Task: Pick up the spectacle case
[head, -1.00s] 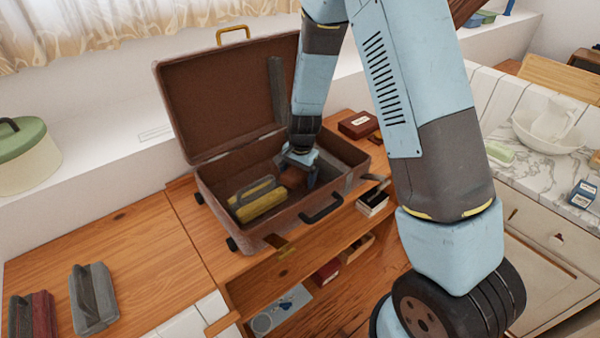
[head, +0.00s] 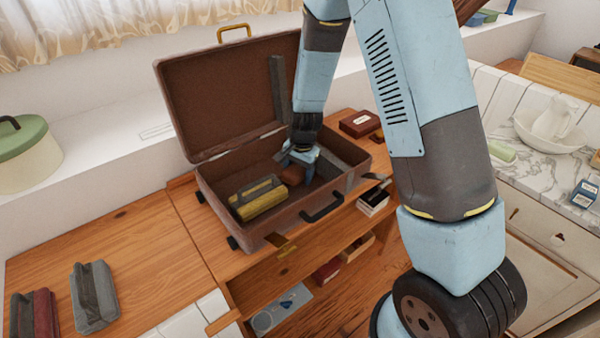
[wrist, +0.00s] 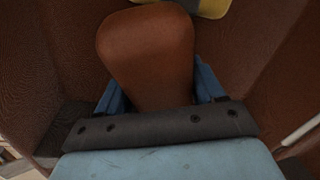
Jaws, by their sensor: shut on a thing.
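The spectacle case, a brown rounded, tapering piece, is in my gripper inside the open suitcase (head: 230,110). In the head view the case (head: 292,174) shows only in part, below and beside my gripper (head: 298,170). In the wrist view the case (wrist: 150,50) fills the space between the two blue fingers of my gripper (wrist: 160,90), which are shut on its sides. Its near end is hidden behind the dark palm bar. I cannot tell whether it touches the suitcase floor.
A yellow and grey item (head: 258,198) lies in the suitcase, left of the case; a yellow edge shows in the wrist view (wrist: 212,8). The suitcase walls surround my gripper, with the raised lid behind. A dark red box (head: 361,124) stands to the right.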

